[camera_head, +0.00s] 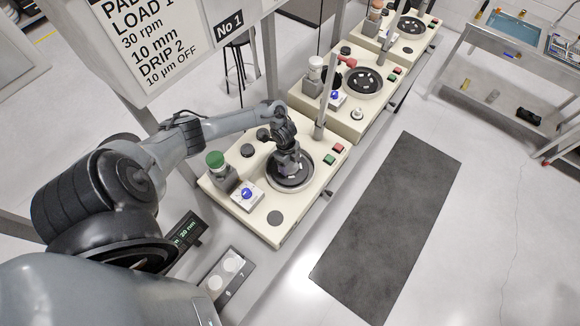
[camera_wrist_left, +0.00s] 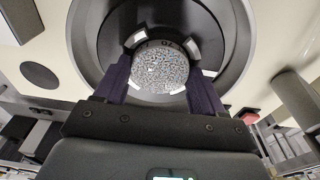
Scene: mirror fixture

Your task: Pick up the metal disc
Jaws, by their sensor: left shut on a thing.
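The metal disc (camera_wrist_left: 160,68) shows in the left wrist view as a round, speckled grey face with light pads at its edge. It sits inside a dark round bowl (camera_wrist_left: 225,30). My left gripper (camera_wrist_left: 160,88) has its two dark fingers on either side of the disc and is shut on it. In the head view my left gripper (camera_head: 288,170) points down over the dark round bowl (camera_head: 305,179) of the nearest cream machine (camera_head: 300,215), and it hides the disc there. My right gripper is not in view.
A green-capped post (camera_head: 215,160) and a white box with a blue knob (camera_head: 247,195) stand left of the bowl. A vertical metal post (camera_head: 324,105) rises behind it. Similar machines stand farther back. A tray with two white discs (camera_head: 226,272) lies in front. A dark mat (camera_head: 390,225) covers the floor.

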